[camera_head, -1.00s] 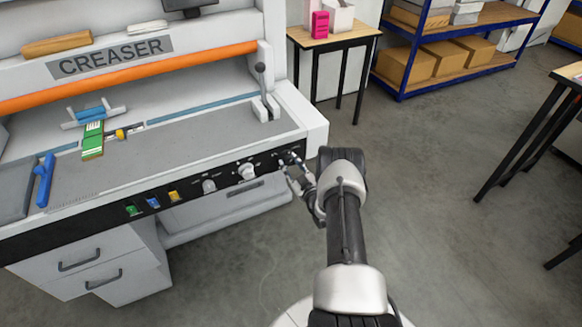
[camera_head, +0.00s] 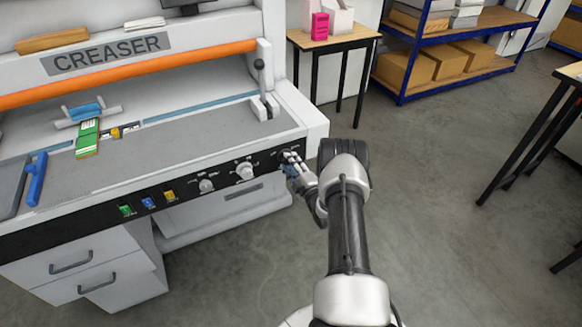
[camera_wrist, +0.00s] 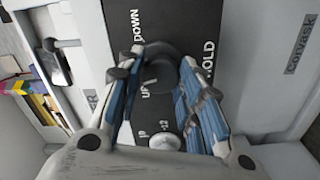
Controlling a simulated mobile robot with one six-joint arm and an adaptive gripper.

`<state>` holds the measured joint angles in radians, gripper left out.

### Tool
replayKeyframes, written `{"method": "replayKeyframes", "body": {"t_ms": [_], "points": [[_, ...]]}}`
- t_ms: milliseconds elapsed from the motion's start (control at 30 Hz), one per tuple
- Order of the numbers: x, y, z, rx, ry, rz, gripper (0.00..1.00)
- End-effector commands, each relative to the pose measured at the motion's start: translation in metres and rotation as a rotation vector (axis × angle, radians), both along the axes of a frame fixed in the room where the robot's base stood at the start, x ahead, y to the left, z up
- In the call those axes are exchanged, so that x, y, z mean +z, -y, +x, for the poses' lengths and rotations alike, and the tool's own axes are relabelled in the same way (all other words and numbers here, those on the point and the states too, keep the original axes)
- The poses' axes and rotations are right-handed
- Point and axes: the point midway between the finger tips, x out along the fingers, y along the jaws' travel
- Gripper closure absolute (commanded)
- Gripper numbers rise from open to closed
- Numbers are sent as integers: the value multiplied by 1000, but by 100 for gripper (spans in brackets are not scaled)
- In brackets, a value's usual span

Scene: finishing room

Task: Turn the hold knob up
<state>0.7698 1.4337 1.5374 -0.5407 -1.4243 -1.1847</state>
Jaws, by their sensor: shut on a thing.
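The hold knob (camera_wrist: 162,74) is a dark round knob on the creaser's black front panel, beside the white words HOLD, DOWN and UP. In the wrist view my gripper (camera_wrist: 160,78) has its blue-padded fingers on either side of the knob, shut on it. The fingers cover part of the knob, and I cannot tell which word it points to. In the head view my gripper (camera_head: 290,160) is at the right end of the front panel (camera_head: 100,212), and its fingers mostly hide the knob.
A white knob (camera_wrist: 165,142) sits close beside the fingers in the wrist view. Another white knob (camera_head: 206,186) and green, blue and yellow switches (camera_head: 148,203) line the panel. A lever (camera_head: 261,88) stands above. The floor to the right is clear up to a table (camera_head: 530,130).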

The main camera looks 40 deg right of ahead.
Motion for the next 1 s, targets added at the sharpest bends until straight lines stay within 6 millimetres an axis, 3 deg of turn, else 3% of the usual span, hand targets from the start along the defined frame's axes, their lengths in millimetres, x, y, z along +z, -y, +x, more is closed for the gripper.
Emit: {"method": "replayKeyframes", "body": {"t_ms": [600,1000], "points": [[0,0,0,-1,-132,-546,90],[1,0,0,-1,-183,-755,90]]}}
